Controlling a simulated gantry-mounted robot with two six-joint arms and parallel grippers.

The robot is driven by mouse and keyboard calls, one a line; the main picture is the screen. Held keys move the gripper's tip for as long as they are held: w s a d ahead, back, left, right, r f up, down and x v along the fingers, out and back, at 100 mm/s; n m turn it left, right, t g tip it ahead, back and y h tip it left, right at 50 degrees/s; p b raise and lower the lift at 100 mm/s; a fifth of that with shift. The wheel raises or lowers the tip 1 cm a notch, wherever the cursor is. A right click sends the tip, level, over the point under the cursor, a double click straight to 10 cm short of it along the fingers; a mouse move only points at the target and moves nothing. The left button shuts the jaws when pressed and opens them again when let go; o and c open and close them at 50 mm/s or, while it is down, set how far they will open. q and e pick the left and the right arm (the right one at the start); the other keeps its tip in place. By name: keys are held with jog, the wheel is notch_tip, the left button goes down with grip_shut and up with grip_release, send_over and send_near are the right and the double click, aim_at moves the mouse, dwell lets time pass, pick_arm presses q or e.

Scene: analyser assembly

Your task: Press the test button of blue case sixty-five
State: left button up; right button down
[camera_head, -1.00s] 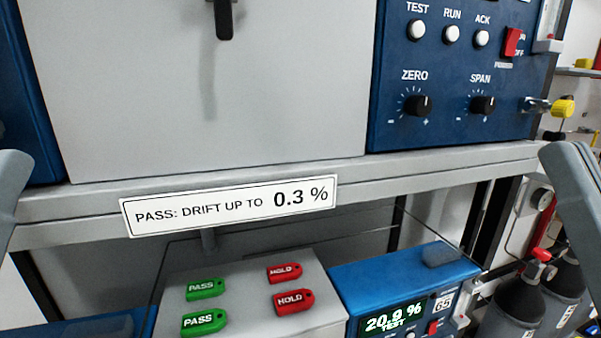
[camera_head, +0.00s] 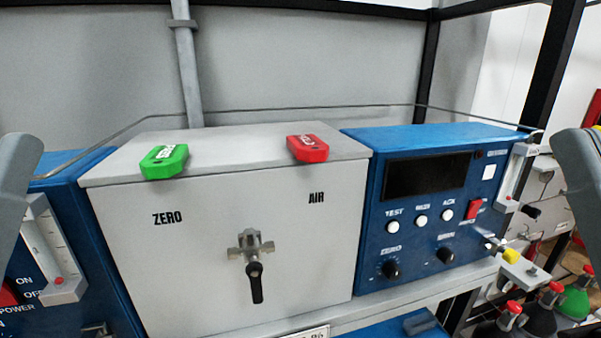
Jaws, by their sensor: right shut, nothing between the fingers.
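A grey box (camera_head: 230,235) with a black lever, a green tag (camera_head: 164,161) and a red tag (camera_head: 307,149) stands beside the upper case. A yellow-knobbed fitting (camera_head: 510,256) sticks out at right. Several bottles (camera_head: 540,315) stand at lower right.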

jog(key=shift+f, duration=0.1)
dwell(0.7)
notch_tip(320, 180, down, 61)
jog(key=b, duration=6)
jog(key=shift+r+b, duration=0.2)
jog(key=shift+b, duration=0.15)
